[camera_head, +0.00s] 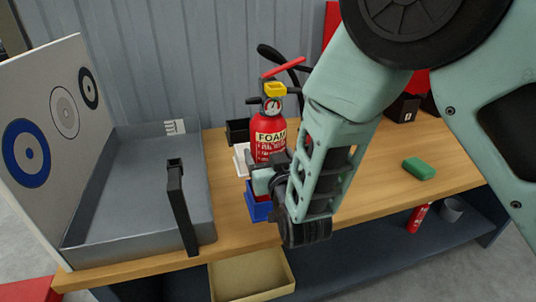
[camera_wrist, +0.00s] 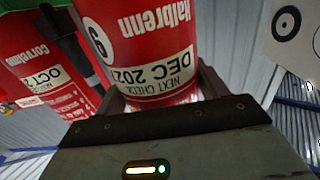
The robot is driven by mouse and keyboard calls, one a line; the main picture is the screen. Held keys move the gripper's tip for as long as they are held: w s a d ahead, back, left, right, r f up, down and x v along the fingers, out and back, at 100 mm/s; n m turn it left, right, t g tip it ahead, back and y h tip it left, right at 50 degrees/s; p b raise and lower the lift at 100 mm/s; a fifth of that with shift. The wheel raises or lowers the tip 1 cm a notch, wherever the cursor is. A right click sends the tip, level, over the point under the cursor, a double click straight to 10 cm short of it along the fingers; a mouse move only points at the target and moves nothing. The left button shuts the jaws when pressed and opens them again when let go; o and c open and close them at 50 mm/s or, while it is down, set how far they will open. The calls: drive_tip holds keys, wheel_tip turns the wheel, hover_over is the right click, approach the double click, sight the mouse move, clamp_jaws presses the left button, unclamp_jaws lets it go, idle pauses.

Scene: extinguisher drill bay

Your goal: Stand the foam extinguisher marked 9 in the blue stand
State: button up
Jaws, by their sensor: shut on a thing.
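The red foam extinguisher (camera_head: 268,135) stands upright in the head view, with a FOAM label, a gauge, a yellow collar and a black hose. In the wrist view the extinguisher (camera_wrist: 140,40) fills the middle, its label upside down with a 9 in a white circle. My gripper (camera_head: 268,181) is shut on its lower body. The blue stand (camera_head: 258,211) is on the bench directly below. The extinguisher's base is hidden by my gripper, so I cannot tell whether it is inside the stand or above it.
A white stand (camera_head: 241,160) and a black stand (camera_head: 236,131) are behind the blue one. A grey tray (camera_head: 150,180) with a target board (camera_head: 50,130) is at left. A green block (camera_head: 419,168) lies at right. Another red extinguisher (camera_wrist: 45,65) shows in the wrist view.

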drive_tip(key=shift+f+b, duration=0.6)
drive_tip(key=shift+b, duration=0.2)
idle(0.6)
drive_tip(key=o, duration=1.5)
drive_tip(key=shift+o, duration=0.2)
drive_tip(key=p+v, duration=0.7)
drive_tip(key=v, duration=1)
drive_tip(key=shift+s, duration=0.2)
